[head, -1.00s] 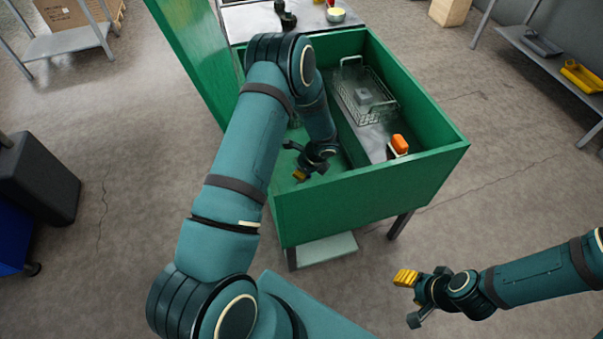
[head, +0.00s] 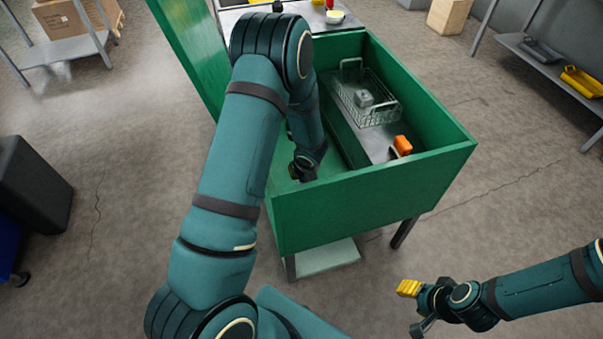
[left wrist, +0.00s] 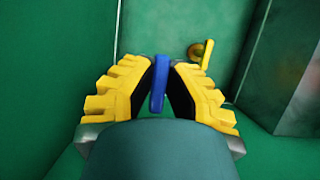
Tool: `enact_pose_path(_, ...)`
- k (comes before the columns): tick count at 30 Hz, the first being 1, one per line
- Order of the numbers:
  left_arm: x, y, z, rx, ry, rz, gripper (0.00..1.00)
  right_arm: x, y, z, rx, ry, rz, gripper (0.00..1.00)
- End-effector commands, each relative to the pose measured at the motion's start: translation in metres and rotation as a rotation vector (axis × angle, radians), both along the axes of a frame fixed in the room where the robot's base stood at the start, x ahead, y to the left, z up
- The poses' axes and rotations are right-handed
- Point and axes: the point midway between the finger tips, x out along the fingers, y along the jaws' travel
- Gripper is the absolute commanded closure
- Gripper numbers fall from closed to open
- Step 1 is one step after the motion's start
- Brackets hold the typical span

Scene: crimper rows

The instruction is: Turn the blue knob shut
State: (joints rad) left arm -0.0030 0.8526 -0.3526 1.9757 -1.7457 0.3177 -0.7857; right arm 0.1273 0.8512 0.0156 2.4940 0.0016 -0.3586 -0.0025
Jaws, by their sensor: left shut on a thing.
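The blue knob (left wrist: 159,84) shows in the left wrist view as a narrow upright blue bar between the yellow fingers of my left gripper (left wrist: 158,90). My left gripper is shut on it, with a black pad against each side. In the head view my left gripper (head: 297,173) is down inside the green box (head: 375,192), near its left end, and the blue knob is hidden there. My right gripper (head: 411,308) is open and empty, out over the floor to the right of the box.
A yellow handle on a brass fitting (left wrist: 204,54) is on the green surface beyond the knob, to the right. The box also holds a wire basket (head: 368,112) and an orange object (head: 402,145). A shelf with a yellow tray (head: 582,80) stands at the right.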

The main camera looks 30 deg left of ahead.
Motion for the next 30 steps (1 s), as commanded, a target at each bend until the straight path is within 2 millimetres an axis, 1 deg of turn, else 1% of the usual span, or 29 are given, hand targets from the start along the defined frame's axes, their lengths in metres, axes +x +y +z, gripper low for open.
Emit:
enact_pose_path(6, -0.0013, -0.0002, -0.0015, -0.001, 0.004, -0.039, 1.00, 0.0005, -0.0001, -0.0023, 0.000, -0.001, 0.000, 0.53)
enact_pose_path(18, -0.0010, -0.0001, -0.0012, -0.001, 0.003, -0.044, 1.00, 0.0005, -0.0001, -0.0023, 0.000, -0.001, 0.000, 0.53)
enact_pose_path(19, -0.0010, -0.0001, -0.0012, -0.001, 0.003, -0.044, 0.82, 0.0005, -0.0001, -0.0023, 0.000, -0.001, 0.000, 0.53)
enact_pose_path(20, -0.0010, -0.0001, -0.0013, -0.001, 0.003, -0.044, 0.72, 0.0005, -0.0001, -0.0023, 0.000, -0.001, 0.000, 0.53)
enact_pose_path(21, -0.0009, -0.0001, -0.0011, 0.000, 0.003, -0.044, 0.57, 0.0004, 0.0000, -0.0023, 0.000, -0.001, 0.000, 0.53)
enact_pose_path(30, -0.0001, -0.0002, 0.0000, 0.000, 0.001, -0.043, 0.56, 0.0004, -0.0001, -0.0022, 0.000, -0.001, 0.000, 0.53)
